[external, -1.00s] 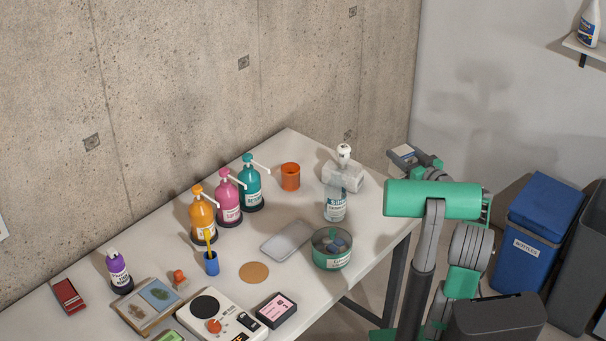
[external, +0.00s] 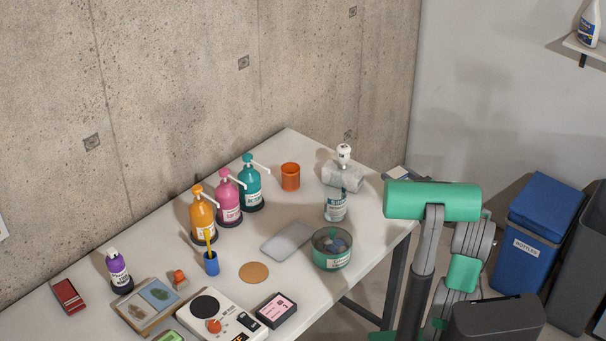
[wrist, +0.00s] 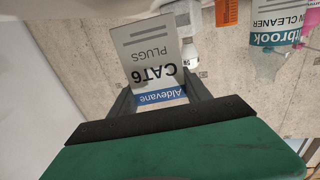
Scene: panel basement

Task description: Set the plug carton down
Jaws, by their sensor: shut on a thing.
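The plug carton (wrist: 153,50) is a grey box with a blue band, marked CAT6 PLUGS and Aldevane; its print is upside down in the wrist view. My gripper (wrist: 158,92) is shut on it, with one dark finger on each side. I cannot tell what is under the carton.
Several pump bottles stand by the concrete wall. A blue bin (external: 535,245) stands on the floor at right.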

